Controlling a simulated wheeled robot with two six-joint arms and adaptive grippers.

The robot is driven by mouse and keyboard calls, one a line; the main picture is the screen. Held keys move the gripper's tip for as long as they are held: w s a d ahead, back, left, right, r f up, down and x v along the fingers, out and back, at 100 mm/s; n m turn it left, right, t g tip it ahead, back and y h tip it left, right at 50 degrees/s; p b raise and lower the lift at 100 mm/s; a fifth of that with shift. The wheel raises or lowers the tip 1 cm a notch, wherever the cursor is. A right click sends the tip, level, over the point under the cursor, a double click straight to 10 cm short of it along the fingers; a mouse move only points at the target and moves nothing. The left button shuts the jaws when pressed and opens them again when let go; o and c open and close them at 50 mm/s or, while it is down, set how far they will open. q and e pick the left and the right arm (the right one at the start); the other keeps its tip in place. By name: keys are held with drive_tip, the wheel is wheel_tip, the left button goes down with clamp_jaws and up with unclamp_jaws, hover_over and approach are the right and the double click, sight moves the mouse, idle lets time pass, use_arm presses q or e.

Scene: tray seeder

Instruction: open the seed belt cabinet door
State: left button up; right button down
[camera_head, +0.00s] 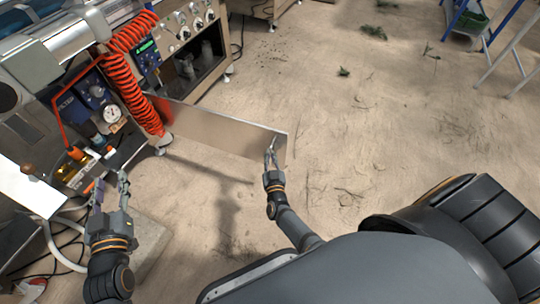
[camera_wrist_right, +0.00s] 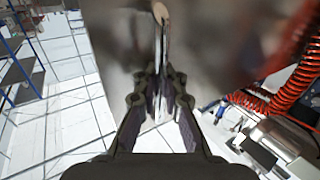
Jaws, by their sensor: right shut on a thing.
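The seed belt cabinet door (camera_head: 220,131) is a flat metal panel that stands swung out from the machine into the room. Its free end is on the right, at my right gripper (camera_head: 271,152). In the right wrist view my right gripper (camera_wrist_right: 160,95) is shut on the thin edge or handle of the door (camera_wrist_right: 115,35); which of the two I cannot tell. My left gripper (camera_head: 110,188) has its fingers apart and empty, low in front of the machine at the left. The cabinet (camera_head: 200,62) shows a dark opening with grey parts inside.
A coiled red hose (camera_head: 133,75) hangs by the door's hinge side. A gauge (camera_head: 112,113) and fittings sit on the machine near my left gripper. A blue stand (camera_head: 470,22) is at the back right. The floor right of the door is clear except for scattered leaves.

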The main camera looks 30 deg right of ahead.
drive_tip(key=shift+s+d+f, duration=0.15)
drive_tip(key=shift+s+d, duration=0.1)
drive_tip(key=c, duration=1.8)
unclamp_jaws()
drive_tip(key=shift+o, duration=0.5)
drive_tip(key=shift+a, duration=0.1)
drive_tip(key=v, duration=0.7)
drive_tip(key=shift+s, duration=0.2)
